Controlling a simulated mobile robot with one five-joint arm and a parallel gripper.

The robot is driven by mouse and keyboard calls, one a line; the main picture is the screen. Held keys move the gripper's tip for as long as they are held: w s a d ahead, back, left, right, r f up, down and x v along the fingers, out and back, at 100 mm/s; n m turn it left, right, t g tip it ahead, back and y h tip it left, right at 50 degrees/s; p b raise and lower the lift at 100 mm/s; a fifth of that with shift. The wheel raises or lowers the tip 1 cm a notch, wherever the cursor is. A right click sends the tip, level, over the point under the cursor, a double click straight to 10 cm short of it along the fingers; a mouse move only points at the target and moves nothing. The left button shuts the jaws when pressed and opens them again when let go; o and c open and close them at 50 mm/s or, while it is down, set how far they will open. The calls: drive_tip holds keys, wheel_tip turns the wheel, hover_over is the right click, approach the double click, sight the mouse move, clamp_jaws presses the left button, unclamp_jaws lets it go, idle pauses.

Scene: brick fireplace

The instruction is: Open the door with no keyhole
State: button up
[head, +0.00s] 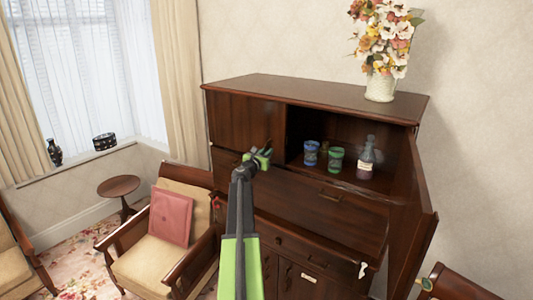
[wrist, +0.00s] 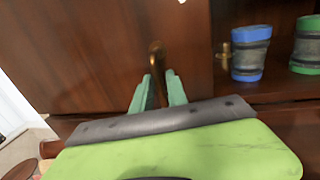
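A dark wooden cabinet (head: 350,100) stands against the wall. Its upper left door (head: 240,120) is shut, and I see no keyhole on the part that shows. The same door fills much of the wrist view (wrist: 90,50). A brass handle (wrist: 155,58) sits near its right edge. My gripper (head: 260,158) is at this handle. In the wrist view, its two pale green fingers (wrist: 160,88) stand on either side of the handle. I cannot tell whether they press on it. My arm hides part of the cabinet's lower left front.
The right upper compartment is open and holds a blue cup (head: 311,153), a green cup (head: 335,159) and a bottle (head: 366,158). An open door panel (head: 415,225) juts out at right. A flower vase (head: 380,85) stands on top. An armchair (head: 140,270) is close at left.

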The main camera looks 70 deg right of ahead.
clamp_jaws()
idle(1.4)
